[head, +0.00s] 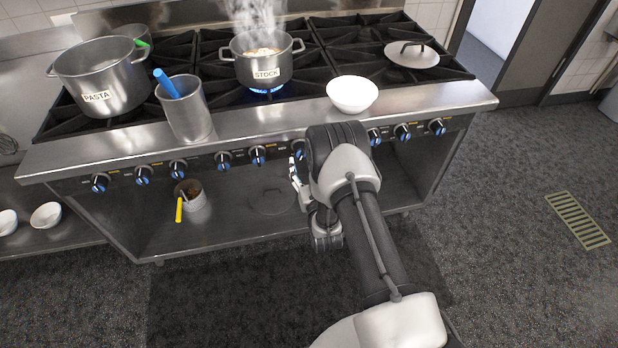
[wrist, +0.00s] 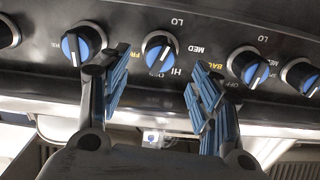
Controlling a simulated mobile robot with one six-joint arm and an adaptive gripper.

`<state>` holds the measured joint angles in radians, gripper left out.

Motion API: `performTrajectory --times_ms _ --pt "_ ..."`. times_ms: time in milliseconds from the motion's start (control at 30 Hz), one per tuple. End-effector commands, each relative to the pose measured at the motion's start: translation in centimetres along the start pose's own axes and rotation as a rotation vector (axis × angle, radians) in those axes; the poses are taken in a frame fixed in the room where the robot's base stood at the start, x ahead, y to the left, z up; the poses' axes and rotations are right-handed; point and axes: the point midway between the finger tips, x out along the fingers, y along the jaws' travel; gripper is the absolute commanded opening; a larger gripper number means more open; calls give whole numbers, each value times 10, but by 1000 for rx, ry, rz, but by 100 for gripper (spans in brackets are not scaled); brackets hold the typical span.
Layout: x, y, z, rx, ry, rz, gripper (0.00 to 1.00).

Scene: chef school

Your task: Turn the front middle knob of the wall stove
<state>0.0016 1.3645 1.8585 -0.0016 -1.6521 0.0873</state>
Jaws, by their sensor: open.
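The wall stove (head: 240,138) has a row of black knobs with blue faces along its front. My gripper (head: 298,178) is in front of this row near the middle, partly hidden by my arm. In the wrist view my gripper (wrist: 160,82) is open, one finger on each side of a knob (wrist: 160,48), with gaps to it. The head view shows a knob (head: 299,149) just above my gripper. My arm may hide another knob.
A steaming STOCK pot (head: 262,62) stands over a blue flame. A PASTA pot (head: 98,80), a steel container (head: 186,112) and a white bowl (head: 352,94) stand on top. Neighbouring knobs (wrist: 82,45) (wrist: 246,66) flank the fingers. A lower shelf (head: 245,218) holds a small pot.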

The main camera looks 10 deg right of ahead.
Motion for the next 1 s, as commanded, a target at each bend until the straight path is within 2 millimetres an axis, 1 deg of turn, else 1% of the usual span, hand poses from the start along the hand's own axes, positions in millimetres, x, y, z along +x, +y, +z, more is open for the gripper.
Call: performTrajectory --times_ms 33,133,200,333,533,900,1000 --pt "-12 0 1 0 -4 0 58" --pt "-31 0 1 0 -4 0 58" --pt "-41 0 1 0 -3 0 58" --pt "-54 0 1 0 -2 0 58" --pt "-59 0 0 0 -1 0 58" --pt "-58 0 0 0 0 0 58" --pt "-55 0 -4 -1 -4 0 58"
